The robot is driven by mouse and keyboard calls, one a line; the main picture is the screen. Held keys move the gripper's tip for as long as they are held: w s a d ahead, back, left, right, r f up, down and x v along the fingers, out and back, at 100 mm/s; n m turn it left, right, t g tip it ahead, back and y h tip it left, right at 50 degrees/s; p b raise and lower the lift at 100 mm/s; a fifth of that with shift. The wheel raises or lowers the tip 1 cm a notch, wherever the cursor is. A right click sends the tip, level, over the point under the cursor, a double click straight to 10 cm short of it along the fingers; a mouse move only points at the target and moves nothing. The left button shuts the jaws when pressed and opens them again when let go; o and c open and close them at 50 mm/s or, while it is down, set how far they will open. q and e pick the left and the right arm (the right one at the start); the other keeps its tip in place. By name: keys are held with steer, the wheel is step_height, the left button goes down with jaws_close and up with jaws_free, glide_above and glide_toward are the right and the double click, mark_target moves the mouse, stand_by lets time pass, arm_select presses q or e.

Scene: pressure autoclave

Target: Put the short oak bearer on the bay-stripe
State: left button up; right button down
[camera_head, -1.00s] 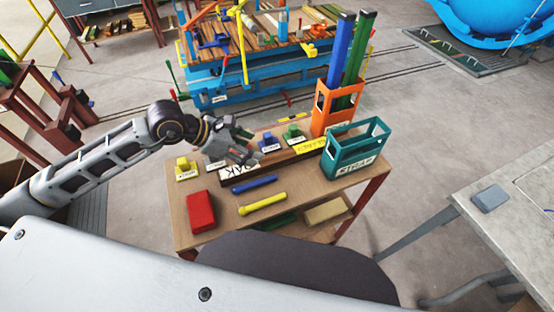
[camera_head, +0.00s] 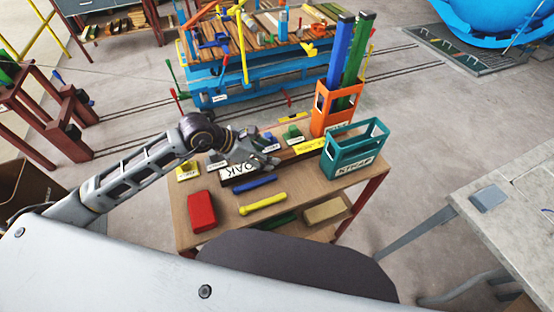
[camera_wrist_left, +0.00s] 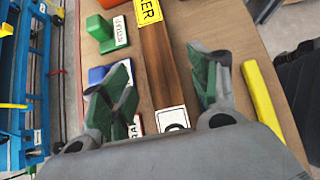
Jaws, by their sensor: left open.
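The oak bearer is a brown wooden bar (camera_wrist_left: 171,72) lying flat on the small table. It carries a white OAK label (camera_head: 239,170) at its near-left end and a yellow label (camera_head: 311,146) towards its far end. My left gripper (camera_head: 262,159) is open above the bar. In the left wrist view its two green-padded fingers (camera_wrist_left: 160,88) stand on either side of the bar, with a gap to each. The fingers hide part of the bar in the head view. I cannot clearly make out the bay-stripe. My right gripper is not in view.
The table (camera_head: 226,213) also holds a red block (camera_head: 201,211), a blue bar (camera_head: 254,184), a yellow bar (camera_head: 263,203), small coloured blocks, a teal crate (camera_head: 356,155) and an orange holder (camera_head: 334,110) with tall posts. A blue cart (camera_head: 250,77) loaded with timber stands behind.

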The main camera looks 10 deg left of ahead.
mark_target(277, 156)
arm_select(q)
steer(key=shift+w+d+f, duration=0.1)
steer(key=shift+d+f, duration=0.1)
steer(key=shift+d, duration=0.05)
stand_by(0.3)
steer(key=shift+p+x, duration=0.55)
steer(key=shift+x, duration=1.85)
steer(key=shift+w, duration=0.1)
steer(key=shift+r, duration=0.1)
jaws_close()
